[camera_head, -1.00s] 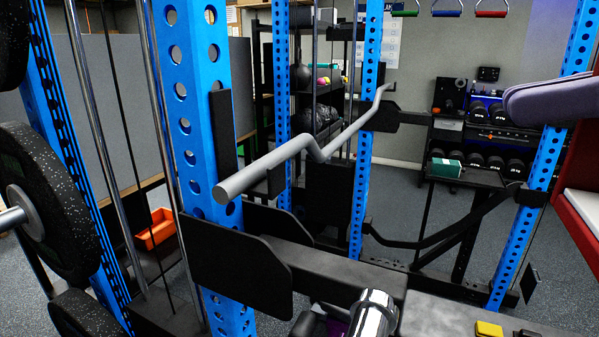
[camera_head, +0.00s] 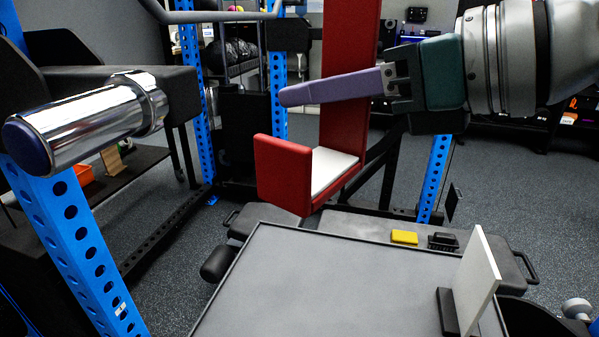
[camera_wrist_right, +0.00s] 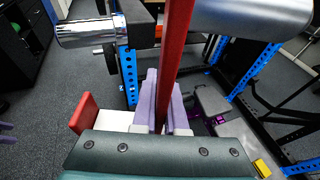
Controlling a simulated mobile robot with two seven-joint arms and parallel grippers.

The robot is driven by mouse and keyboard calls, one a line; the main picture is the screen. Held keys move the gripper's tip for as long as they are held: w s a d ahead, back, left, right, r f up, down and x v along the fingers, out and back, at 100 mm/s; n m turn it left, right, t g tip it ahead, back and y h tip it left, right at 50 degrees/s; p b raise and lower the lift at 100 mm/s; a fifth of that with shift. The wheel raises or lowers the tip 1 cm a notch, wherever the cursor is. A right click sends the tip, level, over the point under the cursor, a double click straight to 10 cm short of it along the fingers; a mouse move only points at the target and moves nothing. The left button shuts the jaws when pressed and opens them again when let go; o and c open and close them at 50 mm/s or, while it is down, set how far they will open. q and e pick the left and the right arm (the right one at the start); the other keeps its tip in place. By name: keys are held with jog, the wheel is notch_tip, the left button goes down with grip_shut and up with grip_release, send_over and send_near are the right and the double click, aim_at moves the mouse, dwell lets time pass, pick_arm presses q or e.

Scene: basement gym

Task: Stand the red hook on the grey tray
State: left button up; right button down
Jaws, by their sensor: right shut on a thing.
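The red hook (camera_head: 342,60) is a tall red plate with a short red lip (camera_head: 284,172) at its foot and a white pad (camera_head: 333,165) between them. My right gripper (camera_head: 292,95) comes in from the right, its purple fingers shut on the tall plate, and holds the hook roughly upright. In the right wrist view the plate (camera_wrist_right: 178,45) runs up between the purple fingers (camera_wrist_right: 165,95). The grey tray (camera_head: 310,285) is at the bottom centre, in front of and below the hook. The hook's foot shows just beyond its far edge, apparently in the air. My left gripper is not seen.
A white panel (camera_head: 478,275) on a black base stands at the tray's right. Behind the tray, a dark bench holds a yellow block (camera_head: 404,237) and a small black item (camera_head: 443,241). A chrome bar end (camera_head: 85,120) and blue rack post (camera_head: 75,235) stand left.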

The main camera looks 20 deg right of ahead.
pick_arm(q)
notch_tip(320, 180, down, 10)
jog(key=b, duration=0.9)
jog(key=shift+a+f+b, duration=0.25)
jog(key=shift+b, duration=0.05)
pick_arm(e)
jog(key=shift+w+a+f, duration=0.2)
jog(key=shift+a+f, duration=0.05)
jog(key=shift+f, duration=3.25)
jog(key=shift+w+a+f, duration=0.2)
jog(key=shift+a+f, duration=0.05)
jog(key=shift+f, duration=3.3)
jog(key=shift+w+a+f, duration=0.2)
jog(key=shift+a+f, duration=0.05)
jog(key=shift+f, duration=3.25)
jog(key=shift+f, duration=0.1)
jog(key=c, duration=1.4)
grip_release()
jog(key=shift+f, duration=0.15)
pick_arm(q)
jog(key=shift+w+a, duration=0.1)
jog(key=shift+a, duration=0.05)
pick_arm(e)
jog(key=o, duration=0.4)
jog(key=shift+o, duration=0.2)
